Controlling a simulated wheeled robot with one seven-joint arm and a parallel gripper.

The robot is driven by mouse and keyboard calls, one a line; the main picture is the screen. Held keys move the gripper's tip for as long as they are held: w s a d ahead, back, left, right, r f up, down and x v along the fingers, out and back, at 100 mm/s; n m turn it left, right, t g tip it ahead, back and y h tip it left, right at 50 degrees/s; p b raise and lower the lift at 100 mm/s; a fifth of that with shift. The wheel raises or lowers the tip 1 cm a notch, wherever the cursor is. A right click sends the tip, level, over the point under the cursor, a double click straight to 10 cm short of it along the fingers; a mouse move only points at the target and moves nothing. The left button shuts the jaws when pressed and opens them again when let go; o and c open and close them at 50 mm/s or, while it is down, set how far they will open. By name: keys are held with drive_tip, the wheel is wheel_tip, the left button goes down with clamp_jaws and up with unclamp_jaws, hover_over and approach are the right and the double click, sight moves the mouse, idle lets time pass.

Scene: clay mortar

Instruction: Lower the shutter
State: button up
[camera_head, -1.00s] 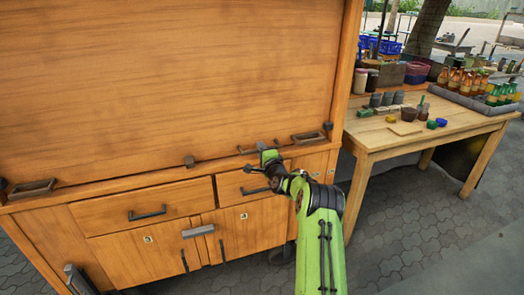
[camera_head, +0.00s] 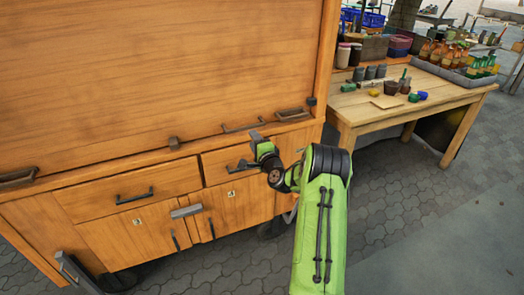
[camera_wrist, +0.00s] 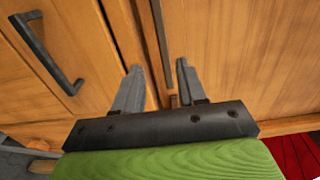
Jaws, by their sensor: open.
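The shutter (camera_head: 150,70) is a large flat wooden panel on the front of the wooden cabinet in the head view. Its bottom edge runs along the ledge above the drawers, and it looks down. A thin dark handle (camera_head: 243,127) sits low on its right part, and a small dark block (camera_head: 174,143) sits near the middle of its bottom edge. My gripper (camera_head: 247,152) is open and empty, in front of the right drawer and below that handle. In the wrist view my gripper (camera_wrist: 158,66) points at wooden fronts with nothing between its fingers. The shutter's top is out of frame.
Drawers (camera_head: 135,195) and lower doors (camera_head: 150,238) with dark handles are below the ledge. A wooden table (camera_head: 365,108) with jars, pots and a crate of bottles stands at the right. The paved floor (camera_head: 410,220) in front is clear.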

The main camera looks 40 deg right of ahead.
drive_tip(key=b+v, duration=0.1)
drive_tip(key=v, duration=0.6)
drive_tip(key=shift+a, duration=0.1)
